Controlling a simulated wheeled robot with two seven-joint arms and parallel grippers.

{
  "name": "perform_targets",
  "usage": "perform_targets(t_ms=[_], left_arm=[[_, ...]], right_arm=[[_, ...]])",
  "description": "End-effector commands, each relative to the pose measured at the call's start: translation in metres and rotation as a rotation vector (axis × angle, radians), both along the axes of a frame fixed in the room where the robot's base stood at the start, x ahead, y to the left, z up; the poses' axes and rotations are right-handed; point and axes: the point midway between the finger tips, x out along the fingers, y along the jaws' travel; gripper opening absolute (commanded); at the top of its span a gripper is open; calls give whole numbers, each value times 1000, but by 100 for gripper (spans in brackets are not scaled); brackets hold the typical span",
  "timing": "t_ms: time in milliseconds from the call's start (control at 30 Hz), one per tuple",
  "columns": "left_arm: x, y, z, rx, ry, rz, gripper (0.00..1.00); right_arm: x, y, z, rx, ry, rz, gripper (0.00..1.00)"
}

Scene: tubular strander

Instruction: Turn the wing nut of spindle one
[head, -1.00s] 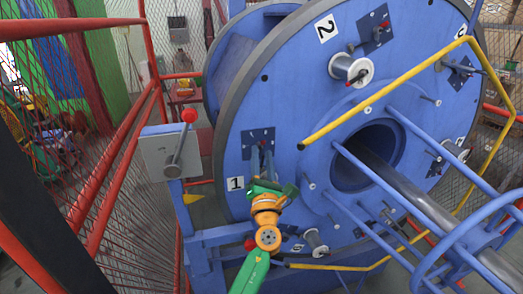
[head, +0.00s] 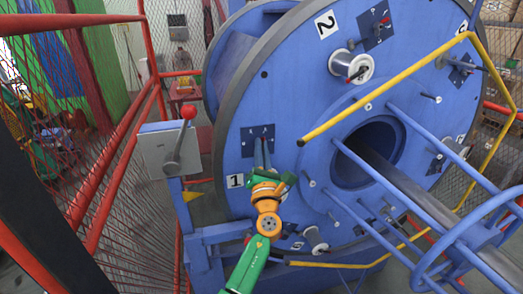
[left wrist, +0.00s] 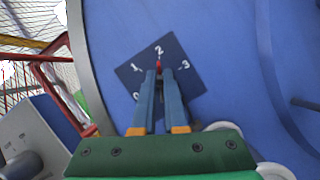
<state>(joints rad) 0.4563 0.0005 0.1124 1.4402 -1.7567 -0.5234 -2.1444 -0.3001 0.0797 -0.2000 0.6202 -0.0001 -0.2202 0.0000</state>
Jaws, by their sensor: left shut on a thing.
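Spindle one is marked by a "1" label (head: 235,181) on the big blue disc. Its dark blue dial plate (left wrist: 182,90) shows 0, 1, 2 and 3 in the left wrist view, and it also shows in the head view (head: 248,136). My left gripper (left wrist: 159,77) reaches the plate's middle with both fingers close together, shut on the wing nut. A red tip (left wrist: 158,64) shows just past the fingertips, below the 2. The rest of the wing nut is hidden between the fingers. In the head view, my left gripper (head: 264,146) points up at the plate. My right gripper is not in view.
A grey box with a red-knobbed lever (head: 170,150) stands left of the disc. A bent yellow bar (head: 400,85) and blue tubes (head: 420,205) run in front of the disc on the right. A red mesh fence (head: 105,180) lies left.

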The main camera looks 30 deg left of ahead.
Motion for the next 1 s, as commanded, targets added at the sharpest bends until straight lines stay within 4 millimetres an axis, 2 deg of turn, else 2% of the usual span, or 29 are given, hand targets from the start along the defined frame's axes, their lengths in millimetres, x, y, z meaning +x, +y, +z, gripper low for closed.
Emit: perform_targets(t_ms=[367,700,1000], left_arm=[[1,0,-9,-176,-207,-1,0],[1,-1,-8,-386,-453,-1,0],[1,-1,-6,-572,-668,-1,0]], right_arm=[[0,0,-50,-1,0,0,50],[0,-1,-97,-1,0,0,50],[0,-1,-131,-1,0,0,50]])
